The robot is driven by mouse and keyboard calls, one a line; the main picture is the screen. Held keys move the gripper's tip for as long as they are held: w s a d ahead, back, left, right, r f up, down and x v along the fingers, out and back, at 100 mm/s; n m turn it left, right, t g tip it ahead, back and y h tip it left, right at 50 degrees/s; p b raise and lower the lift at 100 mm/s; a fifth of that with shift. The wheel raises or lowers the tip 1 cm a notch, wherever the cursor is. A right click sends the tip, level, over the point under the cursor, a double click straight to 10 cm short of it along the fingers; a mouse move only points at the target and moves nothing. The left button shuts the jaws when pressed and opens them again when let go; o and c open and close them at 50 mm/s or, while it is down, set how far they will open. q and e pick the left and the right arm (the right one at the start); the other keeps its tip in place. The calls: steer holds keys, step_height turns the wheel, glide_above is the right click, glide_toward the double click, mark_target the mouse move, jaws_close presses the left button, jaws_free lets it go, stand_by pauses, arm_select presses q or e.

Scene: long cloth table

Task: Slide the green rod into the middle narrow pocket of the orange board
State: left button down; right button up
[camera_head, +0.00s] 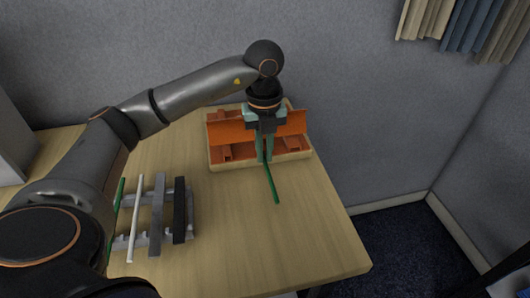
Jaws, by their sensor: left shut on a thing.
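The orange board (291,124) stands in a shallow light-wood tray (290,163) near the back of the table. My left gripper (265,158) points down in front of the board and is shut on a green rod (272,185). The rod's visible part runs from the fingers toward the table's front, past the tray's front edge. Its other end is hidden by the gripper. My gripper and wrist also cover the middle of the board, so the middle narrow pocket cannot be made out. My right gripper is not in view.
A grey rack (190,198) at the left holds a white rod (134,218), a grey bar (157,215) and a black bar (180,210). Another green piece (120,190) is partly hidden by my left arm. The wooden table (270,250) is clear at front right.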

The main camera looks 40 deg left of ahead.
mark_target(271, 179)
arm_select(q)
steer(key=shift+w+a, duration=0.45)
steer(key=shift+a, duration=0.1)
steer(key=shift+s+d, duration=0.1)
steer(key=shift+s+d+p, duration=0.3)
steer(key=shift+s+d, duration=0.9)
steer(key=shift+d, duration=0.25)
steer(key=shift+s+d+p, duration=0.25)
steer(key=shift+s+d, duration=0.95)
steer(key=shift+d, duration=0.2)
steer(key=shift+w+a+b, duration=0.2)
steer(key=shift+w+a, duration=1.05)
steer(key=shift+a, duration=0.25)
steer(key=shift+w+a+b, duration=0.2)
steer(key=shift+w+a, duration=1.05)
steer(key=shift+a, duration=0.2)
stand_by(0.9)
steer(key=c, duration=0.9)
jaws_free()
steer(key=shift+a, duration=0.1)
steer(key=shift+o, duration=0.2)
